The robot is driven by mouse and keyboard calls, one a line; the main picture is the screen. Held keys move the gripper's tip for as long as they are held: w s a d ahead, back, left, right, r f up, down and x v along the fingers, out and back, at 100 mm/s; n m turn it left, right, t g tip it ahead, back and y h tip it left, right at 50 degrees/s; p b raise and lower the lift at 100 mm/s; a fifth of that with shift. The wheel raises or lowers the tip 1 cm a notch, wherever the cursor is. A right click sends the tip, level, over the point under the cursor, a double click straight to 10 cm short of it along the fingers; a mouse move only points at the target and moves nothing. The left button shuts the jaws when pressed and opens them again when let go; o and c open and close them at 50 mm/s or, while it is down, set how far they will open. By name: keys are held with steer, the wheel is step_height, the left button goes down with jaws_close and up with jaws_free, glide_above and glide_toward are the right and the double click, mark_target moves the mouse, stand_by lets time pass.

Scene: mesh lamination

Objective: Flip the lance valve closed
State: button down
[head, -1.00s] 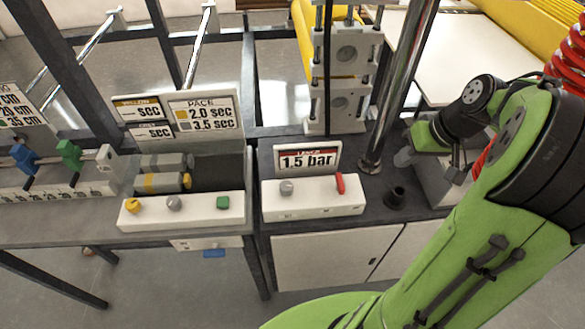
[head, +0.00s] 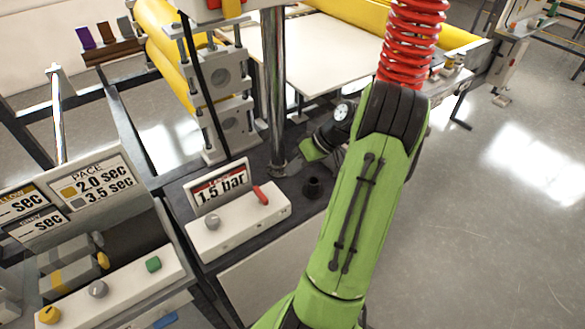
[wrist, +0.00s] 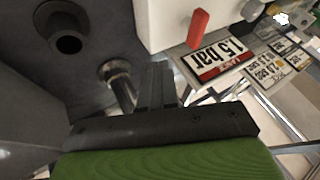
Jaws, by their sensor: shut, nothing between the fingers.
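The lance valve is a red lever (head: 261,195) on the top right of a white control box (head: 238,226), in front of the "LANCE 1.5 bar" sign (head: 219,186). In the head view the lever leans up and to the left. The wrist view shows the red lever (wrist: 198,33) at the top, right of and beyond the fingertips. My gripper (wrist: 157,70) is shut and empty, and apart from the lever.
A chrome post (head: 275,90) stands behind the box; its lower end (wrist: 120,82) shows close to my fingers. A black socket (head: 313,187) sits on the dark bench right of the box. A grey knob (head: 212,222) shares the box. Open floor lies at the right.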

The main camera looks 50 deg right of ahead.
mark_target(256, 186)
steer(key=b+x, duration=0.1)
steer(key=x, duration=0.5)
steer(key=shift+a+f, duration=0.1)
steer(key=shift+f, duration=0.05)
steer(key=a, duration=0.2)
steer(key=w+a, duration=0.1)
steer(key=shift+a+r, duration=0.25)
steer(key=shift+a, duration=0.05)
steer(key=shift+w+n+g+y+p, duration=0.4)
steer(key=shift+n+y, duration=0.1)
steer(key=shift+n, duration=0.5)
steer(key=n, duration=0.1)
steer(key=n+g+y+p, duration=0.1)
steer(key=n, duration=0.1)
steer(key=shift+w+r+p, duration=0.1)
steer(key=shift+w+p, duration=0.2)
steer(key=shift+w, duration=0.1)
steer(key=n+g, duration=0.1)
steer(key=n+g+p, duration=0.1)
steer(key=n, duration=0.1)
steer(key=w+n+g+y+p, duration=0.1)
steer(key=shift+w+a, duration=0.1)
steer(key=shift+a, duration=0.3)
steer(key=shift+w+a, duration=0.2)
steer(key=shift+a, duration=0.1)
steer(key=shift+w+a, duration=0.1)
steer(key=shift+a, duration=0.05)
